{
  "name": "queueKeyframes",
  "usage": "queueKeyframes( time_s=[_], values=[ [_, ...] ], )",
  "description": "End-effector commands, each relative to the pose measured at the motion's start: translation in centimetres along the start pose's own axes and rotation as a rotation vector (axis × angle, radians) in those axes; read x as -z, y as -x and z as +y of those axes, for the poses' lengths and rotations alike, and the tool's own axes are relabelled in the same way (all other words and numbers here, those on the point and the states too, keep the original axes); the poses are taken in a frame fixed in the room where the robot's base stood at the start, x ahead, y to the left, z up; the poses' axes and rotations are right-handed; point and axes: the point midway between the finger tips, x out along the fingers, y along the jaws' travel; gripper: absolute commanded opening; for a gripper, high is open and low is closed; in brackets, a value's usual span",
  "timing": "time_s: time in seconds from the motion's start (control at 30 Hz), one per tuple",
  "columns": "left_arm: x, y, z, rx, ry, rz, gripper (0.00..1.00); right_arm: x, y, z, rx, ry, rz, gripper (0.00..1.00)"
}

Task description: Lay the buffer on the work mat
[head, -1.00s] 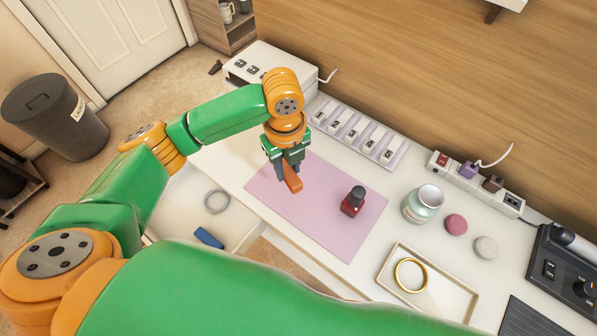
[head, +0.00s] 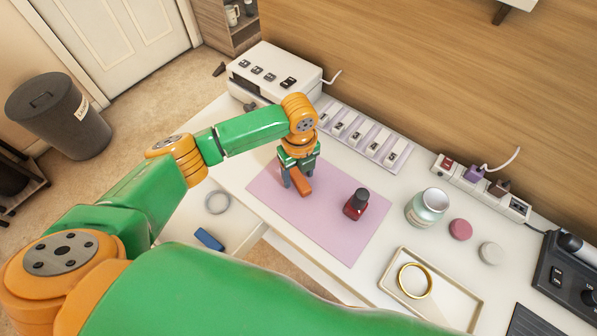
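The buffer, a small orange-brown block (head: 301,187), is between the fingers of my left gripper (head: 298,177). The gripper looks shut on it, with the block's near end sticking out toward the front. The buffer is over the left part of the pink-lilac work mat (head: 340,240), at or just above its surface; I cannot tell whether it touches. The fingers hide the buffer's far end. My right gripper is not in view.
A red bottle with a dark cap (head: 356,204) stands on the mat, right of the buffer. A jar (head: 426,207) and a tray with a gold ring (head: 388,283) are further right. An open drawer (head: 236,232) holds a blue block (head: 209,239). Numbered switches (head: 357,138) line the back.

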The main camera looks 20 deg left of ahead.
Motion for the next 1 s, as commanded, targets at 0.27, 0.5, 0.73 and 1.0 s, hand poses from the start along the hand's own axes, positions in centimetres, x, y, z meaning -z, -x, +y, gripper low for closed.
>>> queueKeyframes(
  time_s=[0.27, 0.5, 0.73, 1.0],
  values=[
    [0.0, 0.8, 0.0, 0.000, 0.000, 0.000, 0.63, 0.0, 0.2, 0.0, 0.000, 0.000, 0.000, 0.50],
    [-0.1, 7.3, -0.1, 0.005, -0.001, -0.002, 0.63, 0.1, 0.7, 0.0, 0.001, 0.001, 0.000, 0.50],
    [0.0, 11.7, -0.1, 0.002, 0.001, 0.000, 0.63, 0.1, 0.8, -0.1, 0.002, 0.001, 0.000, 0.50],
    [0.0, 12.4, 0.0, -0.001, 0.001, 0.002, 0.63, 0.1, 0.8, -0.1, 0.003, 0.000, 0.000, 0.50]
  ],
)
